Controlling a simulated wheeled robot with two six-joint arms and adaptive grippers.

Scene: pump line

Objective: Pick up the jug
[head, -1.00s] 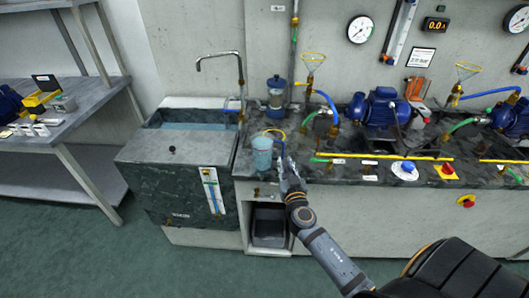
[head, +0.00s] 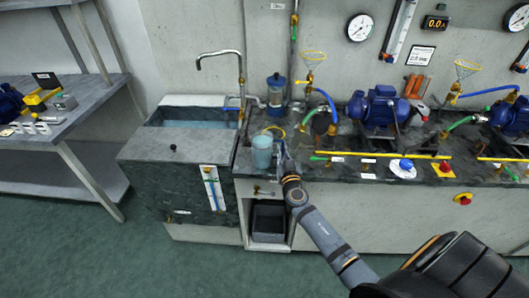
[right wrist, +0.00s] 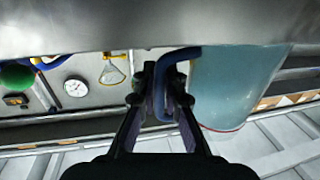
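The jug (head: 262,152) is a translucent light-blue vessel standing upright on the bench, near its front edge and just right of the sink. My right gripper (head: 284,152) is at its right side. In the right wrist view the jug (right wrist: 232,88) fills the upper right, and its dark blue handle (right wrist: 164,106) lies between the fingertips of my right gripper (right wrist: 162,88). The fingers slope in close together on either side of the handle and look shut on it. My left gripper is not in view.
The sink (head: 175,148) with water is left of the jug. A blue-capped clear canister (head: 276,92) stands behind it. Hoses, a blue pump (head: 378,110) and a yellow bar (head: 385,155) lie to the right. An open niche with a dark bin (head: 268,220) is below.

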